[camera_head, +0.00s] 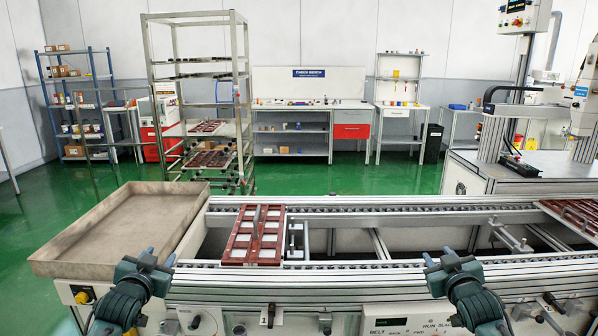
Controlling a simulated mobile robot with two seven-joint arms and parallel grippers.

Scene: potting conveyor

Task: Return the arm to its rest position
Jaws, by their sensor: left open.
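My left gripper (158,257) is at the lower left, in front of the conveyor and near the right front corner of the grey tray. Its fingers are apart with nothing between them. My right gripper (439,257) is at the lower middle right, in front of the conveyor's front rail. Its fingertips also look apart, and nothing shows between them. Both forearms come up from the bottom edge. A red-brown carrier (254,220) with pale square pockets lies across the conveyor (390,212), beyond and between the two grippers. Neither gripper touches it.
A shallow grey tray (50,262) stands at the conveyor's left end and looks empty. Another red-brown carrier (572,214) lies on the belt at the far right. A wheeled rack (150,95) and a workbench (290,130) stand behind.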

